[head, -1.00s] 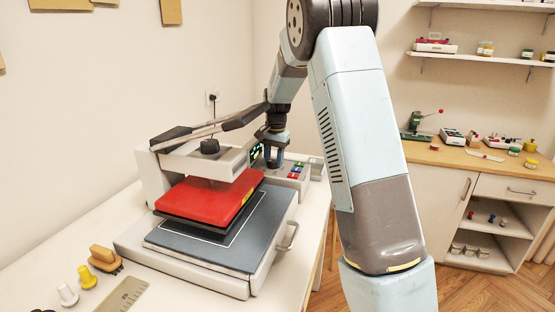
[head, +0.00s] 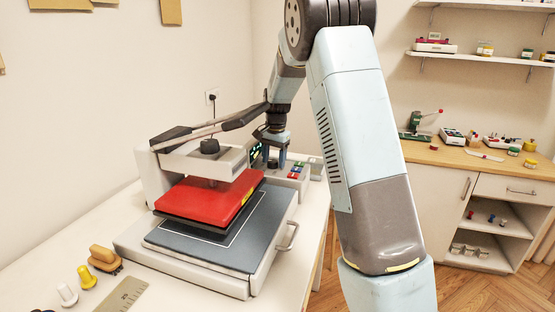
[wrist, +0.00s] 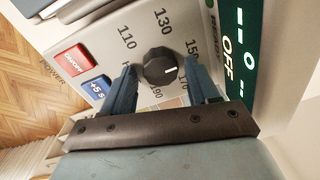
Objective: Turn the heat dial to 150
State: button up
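The heat dial (wrist: 159,67) is a black knob with a white pointer mark, on the grey control panel of the heat press. Its mark points right and slightly down in the wrist view, between the 150 and 170 labels. My gripper (wrist: 161,70) is open, with one blue finger on each side of the dial and a visible gap to it. In the head view my gripper (head: 274,156) is over the control panel (head: 297,172); the dial is hidden there.
A red ON/OFF button (wrist: 71,59) and a blue +5 s button (wrist: 97,87) sit left of the dial. A green display (wrist: 232,50) reading OFF is close on the right. The heat press (head: 205,200) has its red plate (head: 208,198) raised above the grey bed.

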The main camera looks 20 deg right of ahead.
aim_at(276, 161)
jog(key=shift+o, duration=0.3)
jog(key=shift+r, duration=0.1)
notch_tip(276, 161, up, 14)
jog(key=shift+s+d+f, duration=0.25)
jog(key=shift+d, duration=0.05)
dwell(0.4)
